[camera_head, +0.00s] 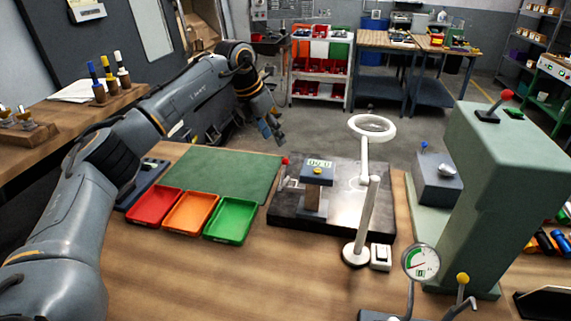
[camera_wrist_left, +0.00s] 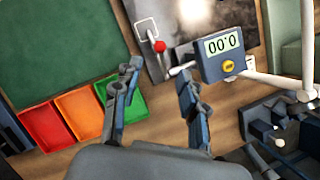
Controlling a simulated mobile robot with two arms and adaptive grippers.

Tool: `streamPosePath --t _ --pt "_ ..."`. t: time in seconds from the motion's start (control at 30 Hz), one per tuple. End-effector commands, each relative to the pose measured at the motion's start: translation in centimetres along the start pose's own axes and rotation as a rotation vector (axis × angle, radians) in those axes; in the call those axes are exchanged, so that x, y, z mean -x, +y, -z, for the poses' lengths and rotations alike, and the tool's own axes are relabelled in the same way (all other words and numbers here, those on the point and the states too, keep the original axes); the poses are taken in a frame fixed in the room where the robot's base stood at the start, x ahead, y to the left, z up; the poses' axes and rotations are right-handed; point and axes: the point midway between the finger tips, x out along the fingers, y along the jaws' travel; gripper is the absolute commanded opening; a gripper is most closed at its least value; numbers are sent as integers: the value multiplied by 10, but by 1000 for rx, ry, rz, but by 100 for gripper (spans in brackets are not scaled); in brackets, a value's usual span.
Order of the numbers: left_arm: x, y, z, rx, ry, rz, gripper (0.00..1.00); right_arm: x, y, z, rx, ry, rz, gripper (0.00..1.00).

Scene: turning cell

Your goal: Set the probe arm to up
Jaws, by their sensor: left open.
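A gauge with a digital readout (camera_head: 318,172) and a yellow button stands on a dark granite plate (camera_head: 340,224). The readout also shows in the left wrist view (camera_wrist_left: 223,50). At its left is a small lever with a red knob (camera_head: 284,161), seen in the left wrist view (camera_wrist_left: 160,46) beside the gauge; I take it for the probe arm. It leans upward in the head view, but its exact setting is unclear. My left gripper (camera_head: 272,132) is open and empty, in the air near the plate's far left side. Its fingers (camera_wrist_left: 160,75) are apart, with the red knob beyond them in the wrist view.
A ring lamp (camera_head: 366,215) stands at the plate's near right. Red, orange and green trays (camera_head: 229,221) and a green mat (camera_head: 222,166) lie left. A green press (camera_head: 500,170) and dial gauge (camera_head: 421,262) stand right. Bare wood shows in front.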

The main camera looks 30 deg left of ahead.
Motion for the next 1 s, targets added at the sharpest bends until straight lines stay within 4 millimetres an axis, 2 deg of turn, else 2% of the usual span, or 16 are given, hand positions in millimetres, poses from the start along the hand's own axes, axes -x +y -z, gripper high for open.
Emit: streamPosePath --t 0.3,0.5,0.7,1.0 --pt "-66 -1 1 1 7 2 42 25 0 2 1 0 1 0" --pt "-100 -1 0 1 3 2 42 34 0 1 1 -4 1 0" --pt "-116 0 0 1 2 0 42 37 -1 -1 1 -7 1 0" --pt "-118 0 1 0 2 0 42 37 -1 -1 0 -8 2 0"
